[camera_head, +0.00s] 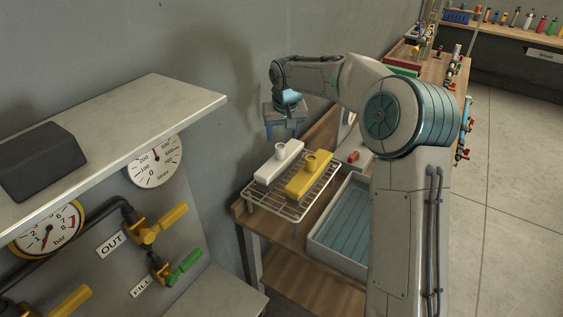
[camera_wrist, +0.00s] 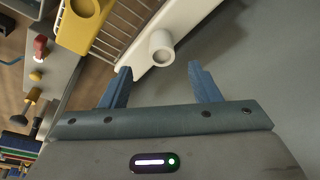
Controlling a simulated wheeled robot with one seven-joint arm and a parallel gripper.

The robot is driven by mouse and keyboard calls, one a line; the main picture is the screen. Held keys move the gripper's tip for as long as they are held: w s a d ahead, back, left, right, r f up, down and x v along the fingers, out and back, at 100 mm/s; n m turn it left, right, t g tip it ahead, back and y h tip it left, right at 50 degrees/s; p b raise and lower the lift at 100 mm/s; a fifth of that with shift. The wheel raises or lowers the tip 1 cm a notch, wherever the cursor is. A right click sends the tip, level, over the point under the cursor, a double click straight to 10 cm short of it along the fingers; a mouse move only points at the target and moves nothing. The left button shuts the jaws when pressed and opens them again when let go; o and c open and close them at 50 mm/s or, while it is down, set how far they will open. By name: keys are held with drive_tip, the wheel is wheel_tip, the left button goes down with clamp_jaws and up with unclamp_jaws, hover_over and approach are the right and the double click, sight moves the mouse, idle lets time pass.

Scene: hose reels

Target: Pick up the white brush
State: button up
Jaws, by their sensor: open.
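The white brush (camera_head: 279,161) lies on a wire rack (camera_head: 273,210) on the wooden bench, left of a yellow brush (camera_head: 308,174). It has a long flat body with a short round knob on top. My gripper (camera_head: 282,137) is above and behind the white brush, pointing down, open and empty. In the wrist view the white brush (camera_wrist: 183,30) lies ahead of my fingertips (camera_wrist: 160,72), with its knob between their lines. The yellow brush (camera_wrist: 80,22) is at the upper left there. The white brush's far part is cut off by the frame edge.
A grey tray with a blue ribbed bottom (camera_head: 340,230) stands right of the rack. The wall (camera_head: 215,150) runs close along the left. A shelf (camera_head: 110,130) with a dark block and gauges below it is at the left front. A red-handled item (camera_head: 358,156) lies behind the tray.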

sight(281, 146)
drive_tip(key=shift+p+x, duration=1.1)
drive_tip(key=shift+x, duration=2.35)
drive_tip(key=shift+s+a, duration=0.1)
clamp_jaws()
